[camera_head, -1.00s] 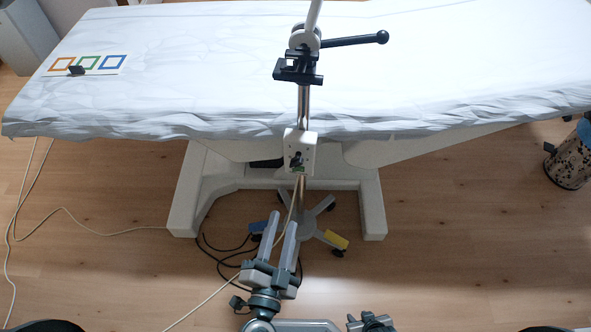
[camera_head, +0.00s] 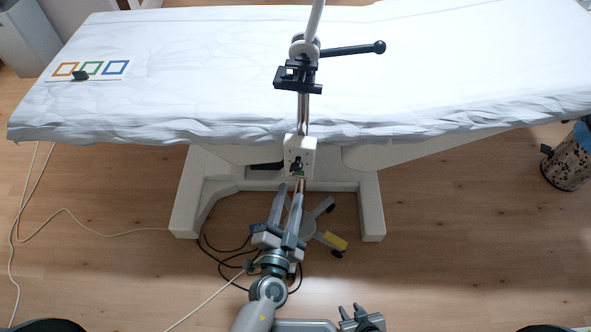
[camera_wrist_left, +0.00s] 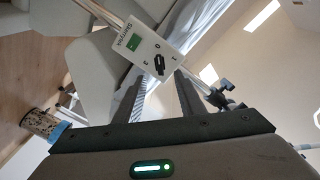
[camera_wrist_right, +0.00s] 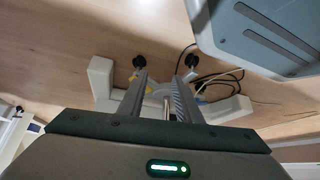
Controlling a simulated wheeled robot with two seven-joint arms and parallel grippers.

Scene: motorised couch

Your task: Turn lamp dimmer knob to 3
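The lamp dimmer is a white box (camera_head: 309,157) on the lamp's upright pole, below the couch's top edge. Its black knob (camera_head: 296,163) faces me. In the left wrist view the box (camera_wrist_left: 128,47) lies ahead, tilted, with the knob (camera_wrist_left: 157,64) between and beyond the fingertips. Marks surround the knob; I cannot read its setting surely. My left gripper (camera_head: 291,187) is open and empty, just below the box and apparently not touching it. It also shows in the left wrist view (camera_wrist_left: 159,78). My right gripper (camera_head: 350,308) is low at the bottom, open and empty in its wrist view (camera_wrist_right: 158,85).
The couch (camera_head: 440,60) with a white sheet spans the back. The lamp pole carries a clamp with a black handle (camera_head: 350,48). The wheeled lamp base (camera_head: 323,228) and cables (camera_head: 222,262) lie on the floor below. A patterned bin (camera_head: 570,160) stands at right.

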